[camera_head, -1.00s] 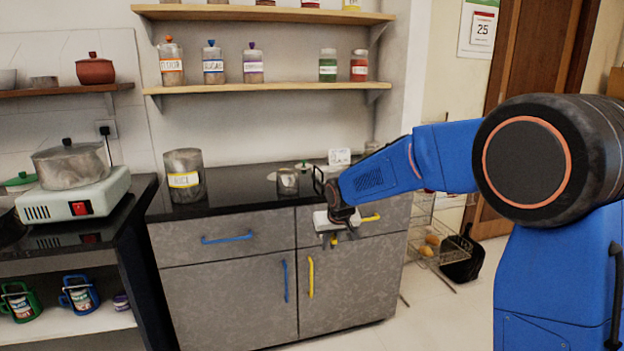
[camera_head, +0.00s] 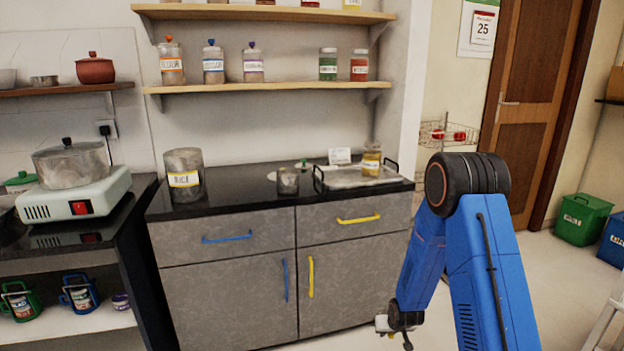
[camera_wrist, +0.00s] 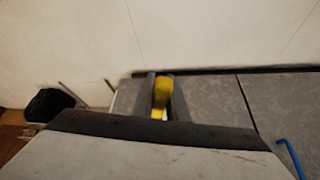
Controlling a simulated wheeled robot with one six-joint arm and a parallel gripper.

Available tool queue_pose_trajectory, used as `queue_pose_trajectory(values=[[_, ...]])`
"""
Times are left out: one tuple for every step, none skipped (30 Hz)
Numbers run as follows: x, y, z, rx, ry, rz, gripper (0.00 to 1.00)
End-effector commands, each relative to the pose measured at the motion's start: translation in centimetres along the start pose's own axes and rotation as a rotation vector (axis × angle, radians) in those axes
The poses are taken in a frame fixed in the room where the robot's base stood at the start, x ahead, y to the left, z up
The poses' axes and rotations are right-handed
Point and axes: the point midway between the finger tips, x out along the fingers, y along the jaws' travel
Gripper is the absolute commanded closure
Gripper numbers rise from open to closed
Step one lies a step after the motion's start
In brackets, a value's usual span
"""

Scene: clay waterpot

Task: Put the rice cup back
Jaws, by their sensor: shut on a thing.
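My gripper (camera_head: 384,324) is low in front of the cabinet's right end in the head view, clear of the counter. In the wrist view its two grey fingers (camera_wrist: 161,98) are shut on a small yellow thing (camera_wrist: 162,90). Its full shape is hidden, and I cannot tell if it is the rice cup. A large metal canister (camera_head: 183,170) with a white and yellow label, apparently reading RICE, stands on the counter's left. A small grey metal cup (camera_head: 288,181) stands upright near the counter's middle.
A tray (camera_head: 330,187) with black handles holds a yellow jar (camera_head: 371,160) at the counter's right. A white card (camera_head: 340,156) stands behind it. A stove with a pot (camera_head: 72,163) is at left. The wrist view shows a dark bin (camera_wrist: 48,104). The counter between canister and cup is clear.

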Motion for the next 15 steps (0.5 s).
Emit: queue_pose_trajectory(values=[[0.5,0.6,1.0,0.007,-0.004,0.004,1.00],[0.7,0.9,1.4,0.010,-0.003,0.006,1.00],[0.9,1.2,1.8,0.013,-0.002,0.008,1.00],[1.1,1.4,2.0,0.015,0.000,0.009,1.00],[1.2,1.5,2.2,0.016,0.000,0.010,1.00],[1.3,1.7,2.5,0.017,0.000,0.011,1.00],[1.3,1.7,2.6,0.018,0.000,0.011,1.00],[1.3,1.8,2.6,0.018,0.000,0.011,1.00],[1.4,1.8,2.7,0.018,0.000,0.012,1.00],[1.4,1.8,2.7,0.018,0.001,0.012,1.00],[1.4,1.8,2.6,0.018,0.001,0.011,1.00],[1.4,1.8,2.6,0.018,0.001,0.011,1.00],[1.4,1.8,2.6,0.018,0.001,0.011,1.00],[1.4,1.8,2.6,0.018,0.001,0.011,1.00],[1.3,1.8,2.6,0.018,0.001,0.011,1.00]])
